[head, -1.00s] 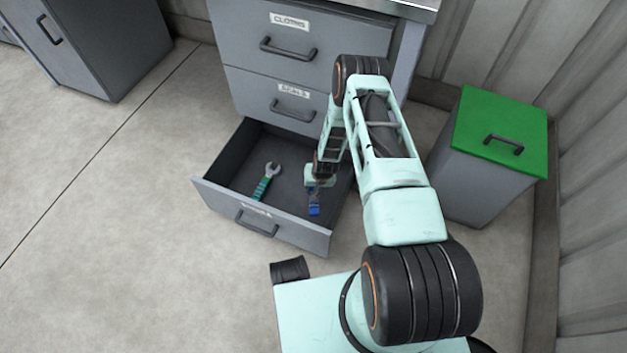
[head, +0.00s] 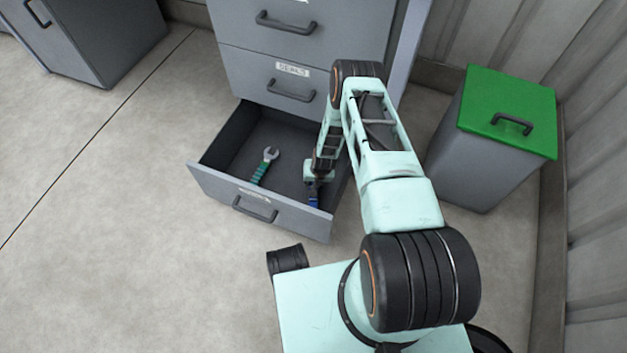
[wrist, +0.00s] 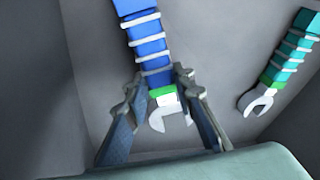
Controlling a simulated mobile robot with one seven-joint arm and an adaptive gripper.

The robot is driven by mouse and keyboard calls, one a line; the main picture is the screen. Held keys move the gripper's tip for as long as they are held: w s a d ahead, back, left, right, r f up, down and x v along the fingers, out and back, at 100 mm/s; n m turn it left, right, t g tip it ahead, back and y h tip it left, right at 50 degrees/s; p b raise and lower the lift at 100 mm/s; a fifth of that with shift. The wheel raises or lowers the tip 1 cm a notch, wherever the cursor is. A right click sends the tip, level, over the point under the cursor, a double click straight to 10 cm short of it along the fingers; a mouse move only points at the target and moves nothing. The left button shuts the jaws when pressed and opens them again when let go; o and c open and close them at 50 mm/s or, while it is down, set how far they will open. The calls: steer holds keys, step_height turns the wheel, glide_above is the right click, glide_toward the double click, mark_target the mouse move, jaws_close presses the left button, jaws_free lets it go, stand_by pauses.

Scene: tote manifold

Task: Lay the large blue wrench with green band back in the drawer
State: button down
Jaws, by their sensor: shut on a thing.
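The large blue wrench with a green band (wrist: 151,45) lies between the two fingers of my gripper (wrist: 161,80) in the wrist view. The fingers are shut on it near the green band, and its pale open jaw end points toward my palm. In the head view a small piece of the blue wrench (head: 313,198) shows under my gripper (head: 313,186), inside the right part of the open drawer (head: 285,214). My arm hides much of it there. I cannot tell whether the wrench touches the drawer floor.
A teal wrench (head: 263,168) lies in the left part of the drawer; it also shows at the right in the wrist view (wrist: 287,58). The drawers above are shut. A grey bin with a green lid (head: 490,100) stands to the right. The drawer floor between the wrenches is clear.

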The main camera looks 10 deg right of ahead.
steer(key=shift+f, duration=0.7)
stand_by(0.4)
steer(key=c, duration=1.6)
jaws_free()
steer(key=v, duration=1.2)
